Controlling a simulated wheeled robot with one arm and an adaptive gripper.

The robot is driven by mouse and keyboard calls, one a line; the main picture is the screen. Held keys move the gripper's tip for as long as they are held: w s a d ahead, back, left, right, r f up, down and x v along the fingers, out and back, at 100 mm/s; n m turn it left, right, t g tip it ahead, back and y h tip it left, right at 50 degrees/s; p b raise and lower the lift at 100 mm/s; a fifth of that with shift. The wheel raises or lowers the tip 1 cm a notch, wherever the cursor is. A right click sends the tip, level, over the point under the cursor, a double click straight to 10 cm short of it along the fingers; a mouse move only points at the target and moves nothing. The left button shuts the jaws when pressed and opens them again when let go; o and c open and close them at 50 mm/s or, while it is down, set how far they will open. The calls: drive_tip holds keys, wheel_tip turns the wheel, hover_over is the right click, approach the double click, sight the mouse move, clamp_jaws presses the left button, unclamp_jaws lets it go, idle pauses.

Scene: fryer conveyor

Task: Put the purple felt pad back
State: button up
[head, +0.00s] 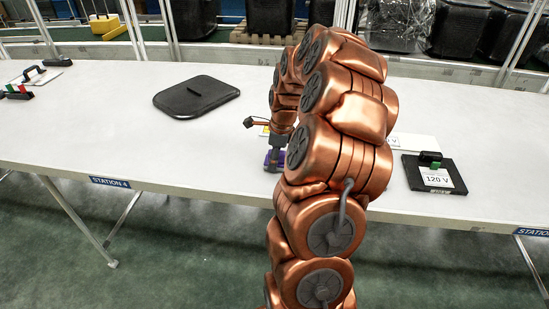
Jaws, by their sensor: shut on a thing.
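A small patch of purple, which I take for the purple felt pad (267,157), shows at the end of my arm, low over the white table. My gripper (273,160) points down at it and is shut on it. My arm hides most of the pad and much of the gripper. I cannot tell whether the pad touches the table.
A black lidded plate (196,97) lies on the white table (120,140) to the left. A black block labelled 120 V (434,174) lies to the right. A white label card (415,142) is partly behind my arm. Black-handled items (40,73) sit far left. The table's left front is clear.

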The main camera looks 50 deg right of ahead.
drive_tip(key=o, duration=1)
drive_tip(key=shift+f, duration=0.1)
drive_tip(key=r, duration=0.4)
drive_tip(key=s+r+b, duration=0.1)
drive_tip(key=r, duration=0.3)
drive_tip(key=d+r, duration=0.1)
drive_tip(key=r, duration=0.3)
drive_tip(key=shift+s+b, duration=0.3)
drive_tip(key=s+a+n+g, duration=0.1)
drive_tip(key=s+a+n, duration=0.1)
drive_tip(key=a+n, duration=0.7)
drive_tip(key=s+a+n, duration=0.3)
drive_tip(key=a+n, duration=0.2)
drive_tip(key=a, duration=0.8)
drive_tip(key=s+a+f+n+g, duration=0.1)
drive_tip(key=s+a+f+n, duration=0.1)
drive_tip(key=s+a+n, duration=0.3)
drive_tip(key=s+a+f+n+g+h, duration=0.1)
drive_tip(key=s+a+f+n, duration=0.2)
drive_tip(key=s+a+n, duration=0.3)
drive_tip(key=s+n, duration=0.4)
drive_tip(key=s, duration=0.2)
drive_tip(key=shift+s, duration=0.35)
